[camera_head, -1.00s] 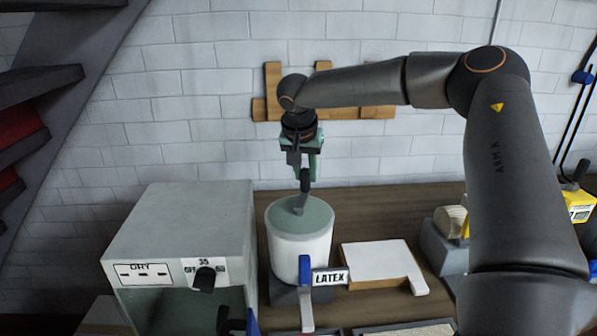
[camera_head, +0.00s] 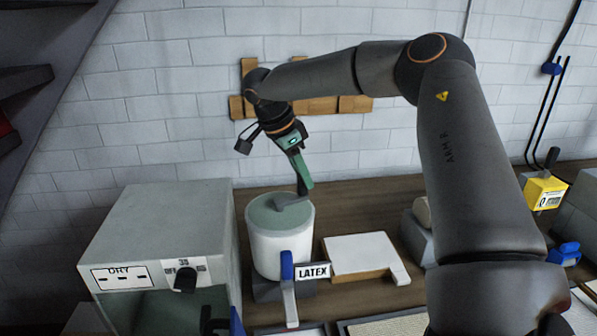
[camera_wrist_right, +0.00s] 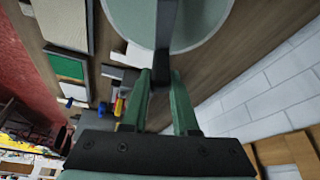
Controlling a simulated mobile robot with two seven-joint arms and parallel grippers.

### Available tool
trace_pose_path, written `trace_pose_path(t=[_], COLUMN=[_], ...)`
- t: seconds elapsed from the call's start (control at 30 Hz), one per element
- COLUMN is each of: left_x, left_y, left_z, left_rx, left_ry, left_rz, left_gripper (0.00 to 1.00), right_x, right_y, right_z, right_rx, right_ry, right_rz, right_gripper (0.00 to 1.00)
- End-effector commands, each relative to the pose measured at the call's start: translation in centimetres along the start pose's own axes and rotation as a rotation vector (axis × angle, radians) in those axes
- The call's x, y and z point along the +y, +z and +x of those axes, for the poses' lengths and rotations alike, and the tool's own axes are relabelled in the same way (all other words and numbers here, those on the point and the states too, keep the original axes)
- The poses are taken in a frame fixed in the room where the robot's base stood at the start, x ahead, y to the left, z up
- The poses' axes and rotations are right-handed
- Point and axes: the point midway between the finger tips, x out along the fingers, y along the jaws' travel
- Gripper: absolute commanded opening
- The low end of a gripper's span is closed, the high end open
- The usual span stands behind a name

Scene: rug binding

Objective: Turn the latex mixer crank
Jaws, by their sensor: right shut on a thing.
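The latex mixer is a white drum (camera_head: 280,245) with a grey-green lid (camera_head: 262,212) and a LATEX label (camera_head: 313,272). Its grey crank (camera_head: 290,203) lies across the lid, with the upright handle at the lid's right side. My right gripper (camera_head: 303,184) comes down from above, tilted, and is shut on the crank handle. In the right wrist view, the green fingers (camera_wrist_right: 162,80) sit on either side of the dark handle, and the crank arm (camera_wrist_right: 166,25) runs over the lid. My left gripper is not in view.
A grey oven-like box marked DRY (camera_head: 160,235) stands close left of the mixer. A blue-handled lever (camera_head: 287,266) is at the mixer's front. A white board (camera_head: 360,254) lies to its right. A wooden rack (camera_head: 315,106) is on the brick wall behind.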

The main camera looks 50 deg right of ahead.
Motion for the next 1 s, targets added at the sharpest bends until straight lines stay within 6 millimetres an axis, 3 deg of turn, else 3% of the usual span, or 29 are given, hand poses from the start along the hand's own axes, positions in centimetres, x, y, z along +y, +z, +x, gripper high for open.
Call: trace_pose_path(t=[0.6, 1.0], left_x=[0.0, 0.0], left_y=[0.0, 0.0], left_z=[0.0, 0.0], left_rx=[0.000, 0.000], left_ry=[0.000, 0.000], left_rz=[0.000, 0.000], left_gripper=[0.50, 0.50], right_x=[3.0, 4.2], right_y=[0.8, 1.9], right_z=[-0.4, -0.8], right_rx=[-0.002, -0.003], right_ry=[0.221, 0.334], right_rz=[0.540, 0.811], right_gripper=[0.00, 0.00])
